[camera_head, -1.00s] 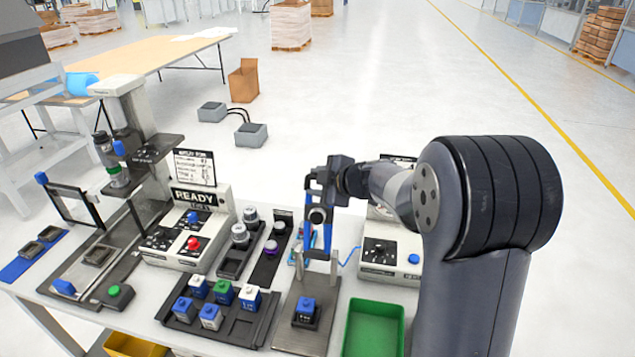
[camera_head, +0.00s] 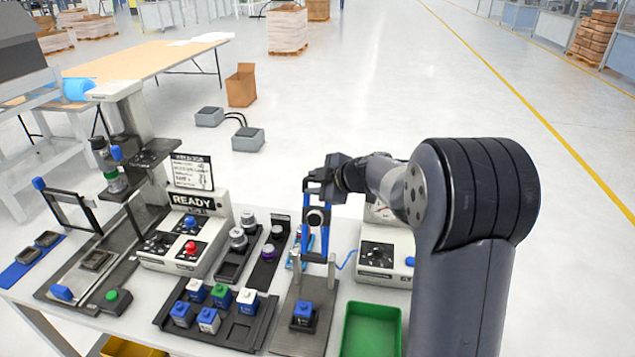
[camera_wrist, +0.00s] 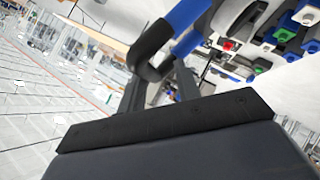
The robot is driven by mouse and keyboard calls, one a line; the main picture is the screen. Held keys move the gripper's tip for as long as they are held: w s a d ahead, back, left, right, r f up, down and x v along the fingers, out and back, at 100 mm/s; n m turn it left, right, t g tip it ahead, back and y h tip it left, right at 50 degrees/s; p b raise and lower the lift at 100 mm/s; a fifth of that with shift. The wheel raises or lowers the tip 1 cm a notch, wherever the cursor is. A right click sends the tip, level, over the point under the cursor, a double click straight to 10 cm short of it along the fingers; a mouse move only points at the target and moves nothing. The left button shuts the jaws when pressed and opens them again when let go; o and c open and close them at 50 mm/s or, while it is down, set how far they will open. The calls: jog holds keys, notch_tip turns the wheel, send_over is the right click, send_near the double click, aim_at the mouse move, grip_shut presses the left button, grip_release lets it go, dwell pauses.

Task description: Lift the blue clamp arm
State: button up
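The blue clamp arm (camera_head: 305,225) stands upright above a dark fixture plate (camera_head: 316,317), in the middle right of the bench in the head view. It has blue side bars and a dark round part between them. My gripper (camera_head: 318,188) is at its top end, seemingly touching it. In the wrist view, a blue bar (camera_wrist: 187,22) and a dark curved end piece (camera_wrist: 150,48) lie at the tips of my gripper (camera_wrist: 158,85). The fingers show apart there; their grip on the piece is unclear. A blue block (camera_head: 303,311) sits on the plate below.
A green bin (camera_head: 345,345) stands right of the fixture, beside my arm. A tray (camera_head: 240,333) with several coloured blocks lies to the left. Behind are a READY control box (camera_head: 213,240) and a second box (camera_head: 383,265). Another blue-and-black frame (camera_head: 72,212) stands far left.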

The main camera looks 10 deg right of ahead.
jog(key=shift+s+a+f, duration=0.1)
jog(key=shift+s+f, duration=0.05)
jog(key=shift+f, duration=0.25)
jog(key=shift+s+a+f, duration=0.1)
jog(key=shift+s+f, duration=0.05)
jog(key=shift+f, duration=0.25)
jog(key=shift+s+d+r, duration=0.3)
jog(key=shift+d+r, duration=0.05)
jog(key=shift+r, duration=0.1)
jog(key=r+b+v, duration=0.1)
jog(key=v, duration=0.9)
jog(key=shift+w, duration=0.3)
jog(key=shift+r, duration=0.1)
